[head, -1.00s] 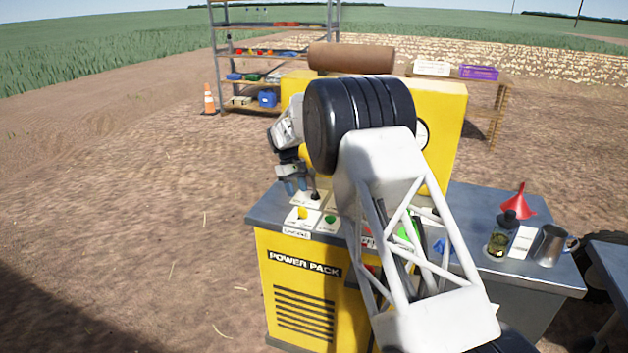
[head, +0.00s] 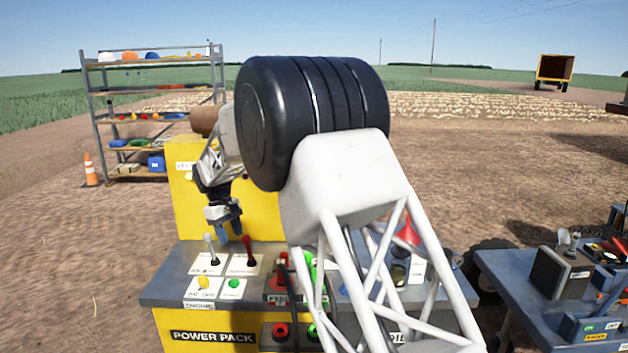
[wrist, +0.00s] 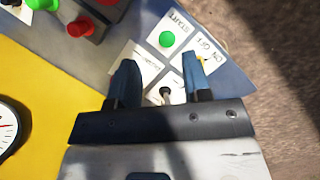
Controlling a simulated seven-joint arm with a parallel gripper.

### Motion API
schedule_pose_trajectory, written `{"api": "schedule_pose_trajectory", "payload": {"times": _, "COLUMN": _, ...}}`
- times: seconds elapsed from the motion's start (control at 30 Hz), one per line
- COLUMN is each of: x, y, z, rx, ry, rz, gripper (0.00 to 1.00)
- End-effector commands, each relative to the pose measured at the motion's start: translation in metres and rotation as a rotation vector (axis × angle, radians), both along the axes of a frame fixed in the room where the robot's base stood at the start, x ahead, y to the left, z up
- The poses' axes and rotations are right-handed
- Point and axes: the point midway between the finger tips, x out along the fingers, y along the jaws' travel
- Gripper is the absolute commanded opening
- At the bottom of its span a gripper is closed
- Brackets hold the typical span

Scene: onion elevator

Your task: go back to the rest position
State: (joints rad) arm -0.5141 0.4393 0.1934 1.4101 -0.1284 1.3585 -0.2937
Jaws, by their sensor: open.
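My gripper (head: 230,232) hangs fingers down above the power pack panel (head: 158,290), empty. In the wrist view its two blue fingers (wrist: 160,82) stand apart, with a small lever (wrist: 166,95) seen between them lower on the panel. In the head view a pale-knobbed lever (head: 212,252) stands left of the fingers and a red-knobbed lever (head: 248,250) just right. In front of them are a yellow knob (head: 203,283) and a green button (head: 233,284). My arm hides the right part of the panel.
A yellow housing (head: 186,215) stands right behind the panel. A side table (head: 510,275) with a dark box (head: 560,275) is at the right. A shelf rack (head: 90,115) and traffic cone (head: 90,170) stand far left. The ground at left is clear.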

Motion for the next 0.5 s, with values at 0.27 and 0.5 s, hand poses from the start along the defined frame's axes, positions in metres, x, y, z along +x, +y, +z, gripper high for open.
{"api": "schedule_pose_trajectory", "payload": {"times": 0.27, "x": -0.029, "y": -0.067, "z": 0.044, "rx": 0.031, "ry": -0.045, "rz": -0.085, "gripper": 0.45}}
{"api": "schedule_pose_trajectory", "payload": {"times": 0.5, "x": -0.06, "y": -0.121, "z": 0.076, "rx": 0.056, "ry": -0.084, "rz": -0.157, "gripper": 0.45}}
